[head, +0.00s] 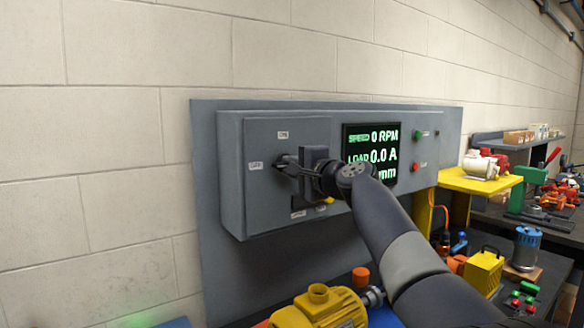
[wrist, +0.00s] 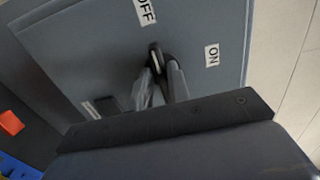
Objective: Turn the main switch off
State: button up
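The main switch is on the grey box (head: 237,210) on the wall panel. In the wrist view its dark handle (wrist: 155,52) shows between my fingertips, with a pale strip on it. The OFF label (wrist: 146,11) is at the top and the ON label (wrist: 211,56) is to the right of the handle. My gripper (head: 284,164) reaches the box front, and its two fingers (wrist: 162,74) look closed around the handle. In the head view the gripper hides most of the handle, so its exact angle is unclear.
A display (head: 370,155) reads 0 RPM and 0.0 A. Green (head: 418,135) and red (head: 416,166) buttons sit to its right. A yellow motor (head: 320,306) stands below the box. A yellow stand (head: 468,181) and cluttered benches are at right.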

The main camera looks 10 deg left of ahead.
jog(key=o, duration=0.3)
jog(key=b+v, duration=0.3)
jog(key=v, duration=0.7)
jog(key=shift+s+d+b, duration=0.25)
jog(key=shift+d+b, duration=0.1)
jog(key=shift+b, duration=0.05)
jog(key=p+x, duration=0.4)
jog(key=x, duration=0.7)
jog(key=shift+s, duration=0.15)
